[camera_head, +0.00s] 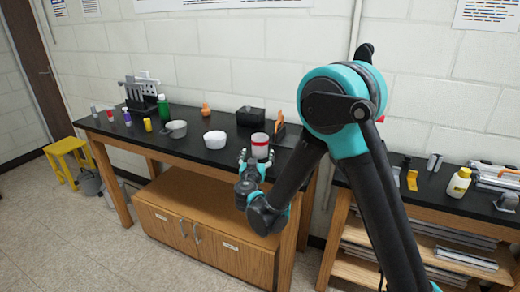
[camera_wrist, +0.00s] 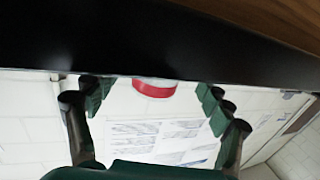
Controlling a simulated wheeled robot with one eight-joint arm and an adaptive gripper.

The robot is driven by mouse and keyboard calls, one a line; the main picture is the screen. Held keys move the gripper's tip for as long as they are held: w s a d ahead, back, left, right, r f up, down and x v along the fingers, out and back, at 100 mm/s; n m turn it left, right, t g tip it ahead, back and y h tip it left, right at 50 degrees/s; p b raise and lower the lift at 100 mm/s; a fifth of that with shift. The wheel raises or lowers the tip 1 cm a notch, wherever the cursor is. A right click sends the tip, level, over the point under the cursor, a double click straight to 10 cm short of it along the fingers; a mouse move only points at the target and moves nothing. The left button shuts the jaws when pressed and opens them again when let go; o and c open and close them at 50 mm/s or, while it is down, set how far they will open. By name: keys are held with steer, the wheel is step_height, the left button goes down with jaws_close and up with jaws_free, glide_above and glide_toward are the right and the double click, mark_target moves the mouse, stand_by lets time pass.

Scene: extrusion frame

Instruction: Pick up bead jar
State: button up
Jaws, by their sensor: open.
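A pale jar with a red band (camera_head: 260,148), which I take to be the bead jar, stands on the black bench top (camera_head: 190,148) near its front right edge. My gripper (camera_head: 256,160) is open, just in front of the jar at the bench edge, with its fingers upward in the head view. In the wrist view, which looks upside down, the jar's red part (camera_wrist: 155,88) shows between the open fingers (camera_wrist: 154,97). The dark bench edge hides much of the jar there. No finger visibly touches it, and its contents cannot be made out.
Wooden cabinet doors (camera_head: 200,237) are below the bench.

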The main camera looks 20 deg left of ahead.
mark_target(259, 150)
steer(key=x, duration=0.3)
steer(key=shift+w, duration=0.4)
steer(key=shift+c, duration=0.3)
steer(key=c, duration=1.2)
steer(key=shift+r, duration=0.1)
steer(key=shift+c, duration=0.2)
